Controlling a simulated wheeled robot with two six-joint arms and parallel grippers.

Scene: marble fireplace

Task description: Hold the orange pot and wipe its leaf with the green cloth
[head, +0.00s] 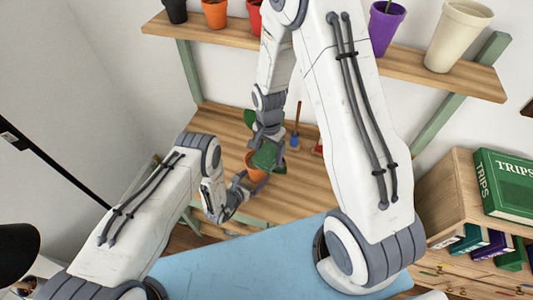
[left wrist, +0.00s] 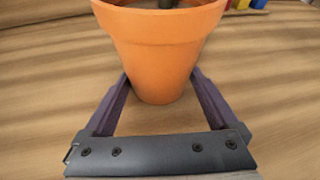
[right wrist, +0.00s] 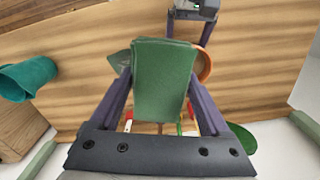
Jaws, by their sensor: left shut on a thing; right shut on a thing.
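The orange pot (head: 255,165) stands on the wooden bench and fills the left wrist view (left wrist: 160,45). My left gripper (head: 243,183) has its fingers on either side of the pot's lower body, and the pot looks upright. The green cloth (right wrist: 163,80) hangs folded between the fingers of my right gripper (head: 267,150), which is shut on it. The cloth is above and beside the pot, whose rim (right wrist: 205,65) shows partly behind it. A green leaf-like edge (right wrist: 120,60) shows left of the cloth; the cloth covers much of what lies behind, so contact cannot be told.
A blue-handled tool (head: 295,138) and a small red thing (head: 318,148) are right of the pot. A teal container (right wrist: 28,78) is at the right wrist view's left. A shelf (head: 420,65) with several pots is above. The bench's front is clear.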

